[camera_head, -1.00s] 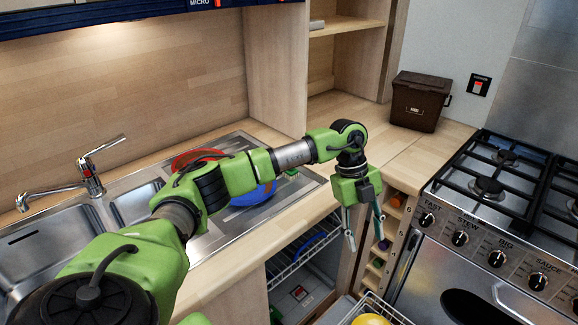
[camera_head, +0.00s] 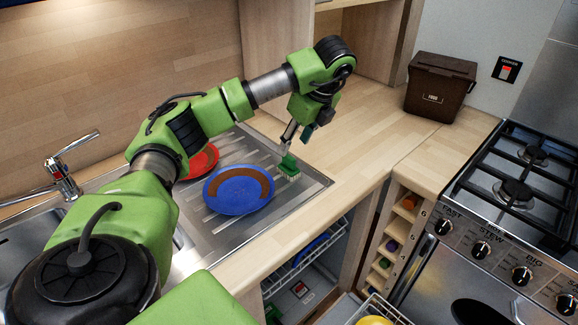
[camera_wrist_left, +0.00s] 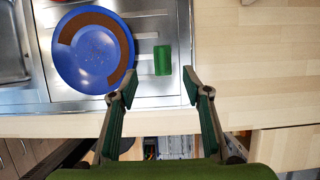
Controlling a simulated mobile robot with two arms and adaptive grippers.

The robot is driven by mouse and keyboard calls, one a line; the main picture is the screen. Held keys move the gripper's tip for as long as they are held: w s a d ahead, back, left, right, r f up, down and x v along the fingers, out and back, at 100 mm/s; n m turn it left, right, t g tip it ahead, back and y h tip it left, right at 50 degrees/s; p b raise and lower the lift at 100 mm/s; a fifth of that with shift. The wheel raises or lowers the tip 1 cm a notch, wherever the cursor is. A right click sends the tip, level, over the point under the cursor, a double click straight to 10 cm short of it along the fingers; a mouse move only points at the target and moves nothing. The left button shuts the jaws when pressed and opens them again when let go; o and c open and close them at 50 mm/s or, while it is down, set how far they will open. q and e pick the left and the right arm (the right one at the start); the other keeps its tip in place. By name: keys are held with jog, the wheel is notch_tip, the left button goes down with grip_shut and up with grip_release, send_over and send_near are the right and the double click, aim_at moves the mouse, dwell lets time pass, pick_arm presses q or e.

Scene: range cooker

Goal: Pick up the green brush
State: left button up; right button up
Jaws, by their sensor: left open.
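The green brush (camera_head: 288,167) lies on the steel drainboard near its right end, with pale bristles showing. In the left wrist view the brush (camera_wrist_left: 162,60) shows as a green block just beyond the gap between my fingertips. My left gripper (camera_head: 296,142) points down over the brush, its fingers open and nothing held in them. In the left wrist view the open left gripper (camera_wrist_left: 156,91) has one fingertip near the blue plate's edge. From the head, the fingers partly overlap the brush, and I cannot tell whether they touch it. My right gripper is not in view.
A blue plate (camera_head: 238,190) with a brown stain lies left of the brush. A red plate (camera_head: 200,160) lies behind it, partly hidden by my arm. The drainboard's raised edge (camera_head: 318,186) is close on the right, with clear wooden worktop (camera_head: 360,150) beyond.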

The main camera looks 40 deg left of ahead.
aim_at(290, 157)
pick_arm(q)
jog(key=x, duration=0.3)
jog(key=shift+w+a+f, duration=0.15)
jog(key=shift+w, duration=0.1)
jog(key=shift+s+a+f+p, duration=0.1)
jog(key=shift+a+f+p, duration=0.1)
jog(key=shift+f+p, duration=0.3)
jog(key=x, duration=0.2)
jog(key=p+x, duration=0.1)
jog(key=x, duration=0.1)
jog(key=shift+d+f, duration=0.15)
jog(key=shift+d, duration=0.05)
jog(key=shift+a+f, duration=0.15)
jog(key=shift+f, duration=0.25)
jog(key=c, duration=1.2)
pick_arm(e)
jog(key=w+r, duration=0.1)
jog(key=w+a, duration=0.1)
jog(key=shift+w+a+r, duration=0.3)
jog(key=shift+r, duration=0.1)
